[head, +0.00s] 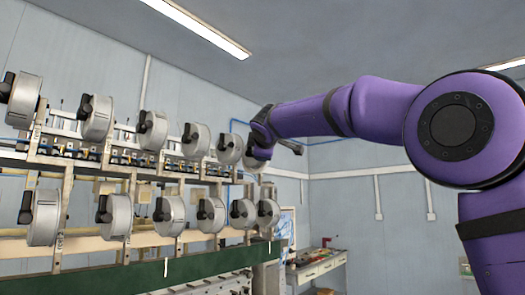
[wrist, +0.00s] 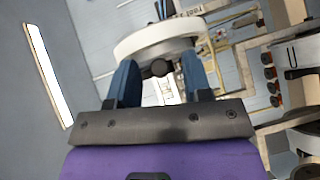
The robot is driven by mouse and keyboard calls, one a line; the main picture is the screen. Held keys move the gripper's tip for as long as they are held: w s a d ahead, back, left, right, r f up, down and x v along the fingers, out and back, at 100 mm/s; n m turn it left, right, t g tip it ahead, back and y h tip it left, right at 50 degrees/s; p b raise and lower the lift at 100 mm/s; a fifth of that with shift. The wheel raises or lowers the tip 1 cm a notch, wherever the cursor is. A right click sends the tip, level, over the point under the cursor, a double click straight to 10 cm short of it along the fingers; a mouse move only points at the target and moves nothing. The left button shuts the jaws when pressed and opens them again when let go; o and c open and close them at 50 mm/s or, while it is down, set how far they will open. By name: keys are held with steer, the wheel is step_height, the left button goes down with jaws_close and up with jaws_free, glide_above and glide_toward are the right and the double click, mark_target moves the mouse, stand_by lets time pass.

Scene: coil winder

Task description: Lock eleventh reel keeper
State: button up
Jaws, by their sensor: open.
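Grey reels with black keepers on their faces hang in an upper and a lower row on the winder. The far upper reel (head: 256,163) is partly hidden by my gripper (head: 262,146). In the wrist view my gripper (wrist: 159,64) is open, its two blue fingers pointing at a pale reel (wrist: 155,36). A dark round keeper knob (wrist: 158,69) shows between the fingers, with gaps on both sides. I cannot tell whether the fingertips touch the reel, nor whether this keeper is locked. The far lower reel (head: 268,214) has its black keeper (head: 261,208) in view.
The winder's pale frame (head: 62,215) and a green beam (head: 150,272) run along the left. Neighbouring reels, such as the upper one (head: 231,149), stand close to my gripper. A workbench (head: 318,268) stands at the back right. The space right of the winder is open.

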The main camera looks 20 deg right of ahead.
jaws_close()
steer(key=shift+s+d, duration=0.3)
steer(key=shift+s, duration=0.15)
jaws_free()
steer(key=shift+s, duration=0.1)
steer(key=v, duration=1)
steer(key=shift+s, duration=0.4)
